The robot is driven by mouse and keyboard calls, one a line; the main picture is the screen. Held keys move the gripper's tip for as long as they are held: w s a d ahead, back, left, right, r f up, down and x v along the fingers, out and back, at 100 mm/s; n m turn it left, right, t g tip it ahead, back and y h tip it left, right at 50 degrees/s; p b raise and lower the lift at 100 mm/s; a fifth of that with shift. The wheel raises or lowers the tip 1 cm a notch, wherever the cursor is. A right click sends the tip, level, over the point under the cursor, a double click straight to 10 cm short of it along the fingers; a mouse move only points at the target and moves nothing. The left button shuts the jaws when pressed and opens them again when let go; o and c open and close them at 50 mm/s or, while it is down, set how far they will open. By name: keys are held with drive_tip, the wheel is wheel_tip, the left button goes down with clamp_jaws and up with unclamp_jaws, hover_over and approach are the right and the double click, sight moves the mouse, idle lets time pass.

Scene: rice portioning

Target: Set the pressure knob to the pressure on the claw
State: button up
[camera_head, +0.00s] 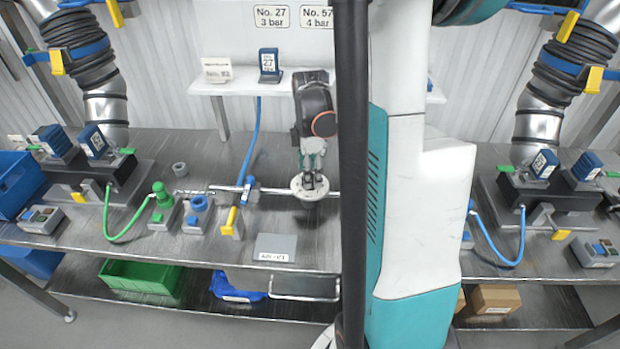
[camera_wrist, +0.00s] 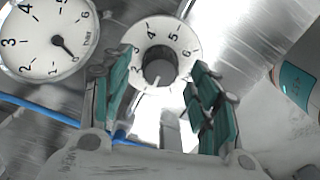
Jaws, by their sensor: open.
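My gripper (camera_head: 313,178) points down over a white round dial (camera_head: 299,187) on the rear part of the bench. In the wrist view its two teal-padded fingers stand apart, on either side of the knob's dark centre (camera_wrist: 159,68). A white scale ring (camera_wrist: 134,47) with the numbers 3 to 6 readable surrounds that centre. I cannot tell whether the fingers touch the knob. A white pressure gauge (camera_wrist: 45,38) is at upper left of the wrist view; its needle points to the lower right, near the low end. I cannot make out a pressure marking on a claw.
Wall signs read "No. 27 3 bar" (camera_head: 272,17) and "No. 57 4 bar" (camera_head: 317,17). A blue tag device (camera_head: 269,65) reading 27 stands on the shelf (camera_head: 238,87). Green and blue fittings (camera_head: 162,215) stand left on the bench. My column hides part of the right.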

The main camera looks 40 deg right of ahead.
drive_tip(key=shift+f, duration=0.9)
drive_tip(key=c, duration=1.1)
drive_tip(key=shift+o, duration=0.2)
